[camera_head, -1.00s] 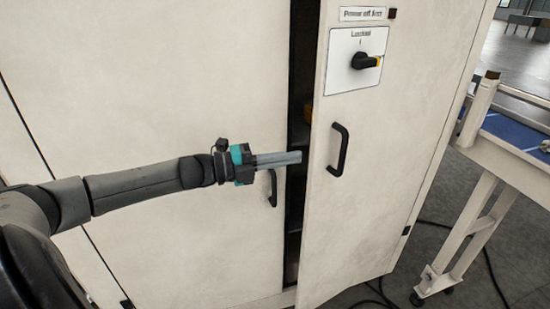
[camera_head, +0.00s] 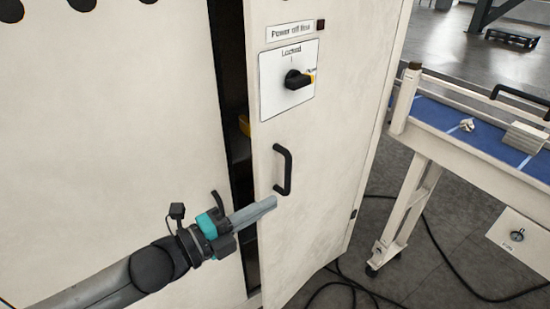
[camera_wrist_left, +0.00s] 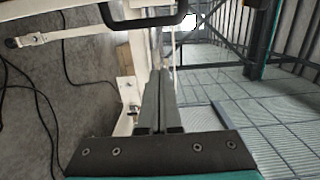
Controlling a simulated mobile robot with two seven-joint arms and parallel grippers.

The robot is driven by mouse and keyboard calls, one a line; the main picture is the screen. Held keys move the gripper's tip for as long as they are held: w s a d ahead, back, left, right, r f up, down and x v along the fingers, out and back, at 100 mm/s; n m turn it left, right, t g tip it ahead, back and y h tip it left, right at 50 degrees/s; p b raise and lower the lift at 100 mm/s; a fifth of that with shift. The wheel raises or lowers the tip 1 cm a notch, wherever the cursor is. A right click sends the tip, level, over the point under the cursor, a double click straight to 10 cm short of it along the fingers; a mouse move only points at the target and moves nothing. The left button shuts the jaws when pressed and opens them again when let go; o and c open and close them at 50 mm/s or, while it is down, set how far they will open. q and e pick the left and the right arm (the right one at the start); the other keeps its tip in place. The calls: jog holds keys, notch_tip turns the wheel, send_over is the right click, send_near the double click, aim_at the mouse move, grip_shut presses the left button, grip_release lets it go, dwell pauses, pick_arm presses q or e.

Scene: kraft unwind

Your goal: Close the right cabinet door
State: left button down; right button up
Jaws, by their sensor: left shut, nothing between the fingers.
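The right cabinet door (camera_head: 318,150) is cream and stands ajar, with a dark gap along its left edge. It carries a black handle (camera_head: 283,169) and a black rotary switch (camera_head: 297,79) on a white plate. My left gripper (camera_head: 272,204) is shut and empty. In the head view its fingertips appear just below the handle, over the door's left part; I cannot tell whether they touch it. In the left wrist view the closed fingers (camera_wrist_left: 158,105) point ahead, with a black handle (camera_wrist_left: 140,18) at the top. My right gripper is not in view.
The left cabinet door (camera_head: 110,150) fills the left side. Something yellow (camera_head: 244,125) shows inside the gap. A cream-framed conveyor with a blue top (camera_head: 455,118) stands at the right. Black cables (camera_head: 350,285) lie on the grey floor.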

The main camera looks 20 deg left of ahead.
aim_at(288, 178)
pick_arm(q)
jog(key=shift+w+d+r+p, duration=0.1)
jog(key=shift+w+d+p, duration=0.2)
jog(key=shift+w, duration=1.2)
jog(key=shift+w+d+p, duration=0.1)
jog(key=shift+w+d, duration=0.25)
jog(key=shift+w, duration=1.2)
jog(key=shift+w+d+r+p, duration=0.15)
jog(key=shift+w+d, duration=0.2)
jog(key=shift+w, duration=1.15)
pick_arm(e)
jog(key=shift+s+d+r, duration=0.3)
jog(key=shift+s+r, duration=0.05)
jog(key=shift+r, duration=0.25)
pick_arm(q)
jog(key=shift+f, duration=0.1)
